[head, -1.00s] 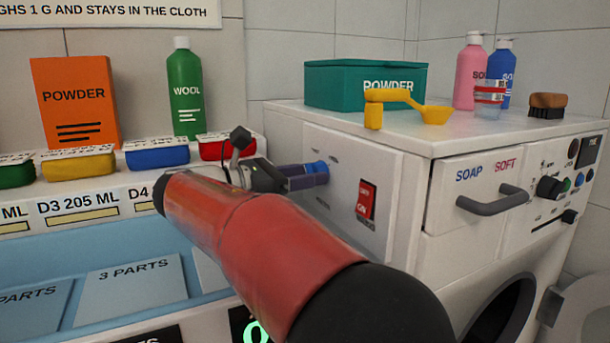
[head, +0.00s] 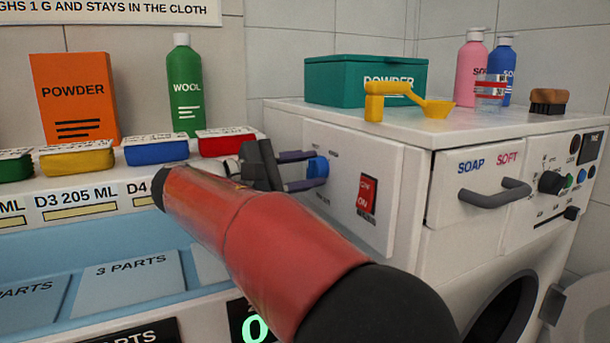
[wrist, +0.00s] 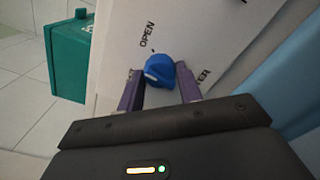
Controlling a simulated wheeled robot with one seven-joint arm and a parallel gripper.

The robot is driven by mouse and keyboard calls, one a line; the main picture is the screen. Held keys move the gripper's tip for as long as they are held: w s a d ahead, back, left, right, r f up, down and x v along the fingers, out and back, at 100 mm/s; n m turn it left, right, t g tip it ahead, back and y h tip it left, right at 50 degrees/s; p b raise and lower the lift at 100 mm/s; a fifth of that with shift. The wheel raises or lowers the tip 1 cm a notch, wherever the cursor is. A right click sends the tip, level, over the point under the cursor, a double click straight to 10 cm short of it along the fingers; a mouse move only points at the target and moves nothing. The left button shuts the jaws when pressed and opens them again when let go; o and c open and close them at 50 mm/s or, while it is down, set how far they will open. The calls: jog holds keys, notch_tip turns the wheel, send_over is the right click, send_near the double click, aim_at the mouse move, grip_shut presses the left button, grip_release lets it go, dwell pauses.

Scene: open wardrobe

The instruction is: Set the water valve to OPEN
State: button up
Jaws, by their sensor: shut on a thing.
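The water valve is a blue knob (head: 318,167) on the white side panel (head: 345,215) of the washing machine. In the wrist view the knob (wrist: 158,69) sits between my gripper's two purple fingers, below the printed word OPEN (wrist: 147,34) and its small tick. A pale mark shows on the knob's left side; I cannot tell exactly which way it points. Another label right of the knob is partly hidden by a finger. My gripper (head: 308,171) is shut on the knob, reaching it from the left in the head view.
A red rocker switch (head: 367,196) is right of the valve on the same panel. On the machine top stand a green powder box (head: 350,88), a yellow scoop (head: 395,97) and bottles. Coloured containers, including a red one (head: 226,142), line the shelf at left.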

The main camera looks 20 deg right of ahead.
jog(key=m+b, duration=0.2)
jog(key=m, duration=0.4)
jog(key=shift+f+b, duration=0.1)
jog(key=shift+b, duration=0.25)
dwell(0.4)
jog(key=o, duration=1)
